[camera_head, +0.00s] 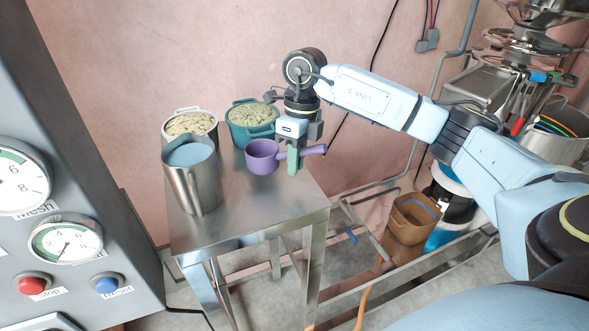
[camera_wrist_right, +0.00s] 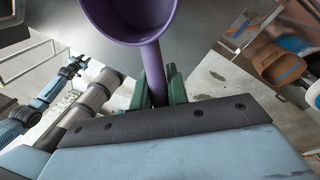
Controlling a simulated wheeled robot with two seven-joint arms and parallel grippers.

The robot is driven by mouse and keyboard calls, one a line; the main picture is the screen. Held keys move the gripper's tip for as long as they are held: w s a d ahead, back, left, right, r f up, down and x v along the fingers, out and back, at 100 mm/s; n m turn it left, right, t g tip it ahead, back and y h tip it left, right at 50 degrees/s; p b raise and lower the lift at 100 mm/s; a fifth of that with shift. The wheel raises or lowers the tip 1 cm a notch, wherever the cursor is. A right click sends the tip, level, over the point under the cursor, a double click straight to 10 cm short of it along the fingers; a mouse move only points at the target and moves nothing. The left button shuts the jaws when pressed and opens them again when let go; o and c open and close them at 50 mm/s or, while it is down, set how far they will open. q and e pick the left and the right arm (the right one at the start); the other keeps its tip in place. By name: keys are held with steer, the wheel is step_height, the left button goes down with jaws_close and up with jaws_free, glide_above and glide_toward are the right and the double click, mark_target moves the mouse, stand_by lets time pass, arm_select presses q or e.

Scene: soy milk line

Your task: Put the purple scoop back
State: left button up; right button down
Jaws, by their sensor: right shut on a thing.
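The purple scoop (camera_head: 263,158) is in the head view, above the right part of the metal table (camera_head: 255,207). My right gripper (camera_head: 293,158) is shut on its handle, with the cup pointing left and the handle end sticking out to the right. In the right wrist view the scoop (camera_wrist_right: 130,12) shows its open cup at the top, and its handle runs down between the green fingertips (camera_wrist_right: 158,88). I cannot tell whether the scoop touches the table. My left gripper is not in view.
A metal pitcher (camera_head: 205,185) with bluish liquid stands at the table's left. Behind it are a pale pot (camera_head: 190,122) and a teal pot (camera_head: 252,122), both filled with beans or grain. A gauge panel (camera_head: 70,200) stands at left. The table's front right is bare.

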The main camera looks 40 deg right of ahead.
steer(key=shift+f, duration=1.5)
steer(key=shift+f, duration=0.1)
steer(key=c, duration=1.4)
jaws_free()
steer(key=shift+o, duration=0.2)
step_height(320, 180, up, 12)
steer(key=w+d, duration=0.1)
steer(key=d, duration=0.1)
